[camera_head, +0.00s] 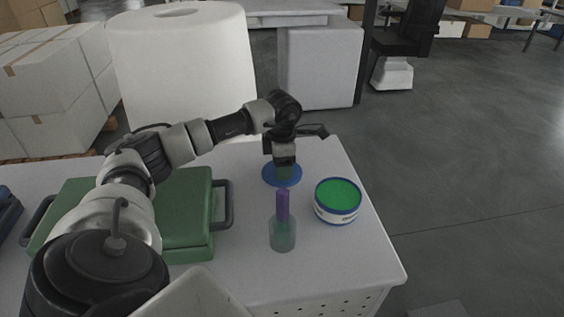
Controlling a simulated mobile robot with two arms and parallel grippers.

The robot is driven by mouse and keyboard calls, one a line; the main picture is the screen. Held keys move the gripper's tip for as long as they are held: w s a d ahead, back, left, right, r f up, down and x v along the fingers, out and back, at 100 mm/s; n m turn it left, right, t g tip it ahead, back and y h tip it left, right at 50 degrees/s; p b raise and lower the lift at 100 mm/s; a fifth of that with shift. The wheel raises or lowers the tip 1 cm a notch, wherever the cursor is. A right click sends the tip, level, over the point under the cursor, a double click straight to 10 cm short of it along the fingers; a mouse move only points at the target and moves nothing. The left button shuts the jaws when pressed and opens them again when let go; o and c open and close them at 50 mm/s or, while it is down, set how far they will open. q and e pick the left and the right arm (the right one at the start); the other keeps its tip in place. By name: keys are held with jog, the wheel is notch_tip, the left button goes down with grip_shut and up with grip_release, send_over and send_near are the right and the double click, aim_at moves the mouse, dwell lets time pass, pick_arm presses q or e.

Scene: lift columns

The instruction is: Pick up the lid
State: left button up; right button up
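The lid (270,177) is a flat blue disc lying on the white table, behind the bottle. My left gripper (284,166) points down right over its middle and hides part of it. A small dull green patch shows between the gripper and the disc. I cannot tell whether the fingers touch the lid or are open or shut. A round tub (338,201) with a white and blue side and a green top face stands to the right of the lid. My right gripper is not in view.
A clear greenish bottle with a purple top (283,232) stands upright just in front of the lid. A green case (185,215) with dark handles lies at the left. The white table (345,262) is bare at front right. A large white roll (185,75) stands behind.

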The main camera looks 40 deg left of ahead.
pick_arm(q)
jog(key=c, duration=0.4)
